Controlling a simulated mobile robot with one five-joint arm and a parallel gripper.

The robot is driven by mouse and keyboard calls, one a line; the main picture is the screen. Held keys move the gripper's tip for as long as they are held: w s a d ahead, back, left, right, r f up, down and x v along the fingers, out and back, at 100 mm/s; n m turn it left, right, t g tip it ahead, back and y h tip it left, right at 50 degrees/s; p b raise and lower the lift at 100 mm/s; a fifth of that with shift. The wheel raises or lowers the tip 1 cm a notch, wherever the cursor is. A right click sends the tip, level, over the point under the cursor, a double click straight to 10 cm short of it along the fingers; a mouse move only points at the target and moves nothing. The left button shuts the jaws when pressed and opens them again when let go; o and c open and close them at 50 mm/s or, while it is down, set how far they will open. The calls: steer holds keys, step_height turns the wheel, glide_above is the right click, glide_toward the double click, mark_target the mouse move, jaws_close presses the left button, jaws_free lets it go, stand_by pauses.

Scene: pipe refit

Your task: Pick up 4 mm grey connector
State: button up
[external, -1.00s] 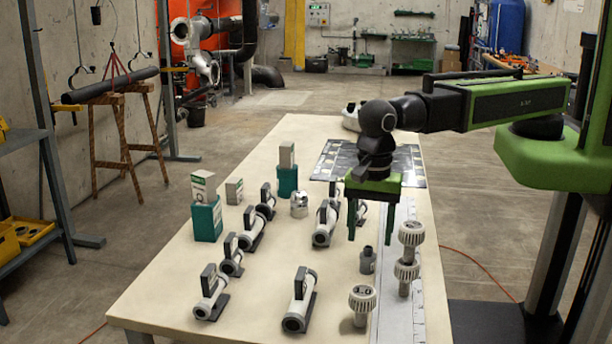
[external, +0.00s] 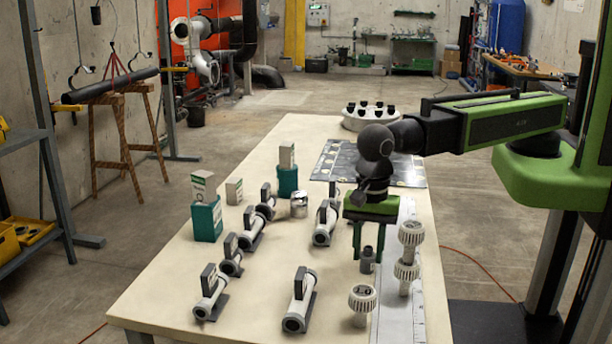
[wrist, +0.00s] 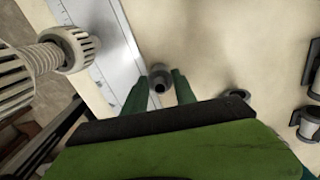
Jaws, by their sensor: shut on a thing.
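The small grey connector (external: 367,264) stands upright on the table in the external view, left of the white ruled strip. My gripper (external: 368,257) points straight down over it, its green fingers on either side of it. In the wrist view the connector (wrist: 160,76) shows as a grey ring with a dark hole between the two green fingertips (wrist: 159,86). The gripper is shut on it. I see no clear gap between its foot and the table.
White slotted fittings (external: 410,233) stand close on the right, with another (external: 361,303) in front. Several white pipe pieces with dark clamps (external: 298,301) lie to the left. Teal boxes (external: 206,220) stand further left. A dark mat (external: 400,172) lies behind.

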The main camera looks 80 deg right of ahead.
jaws_close()
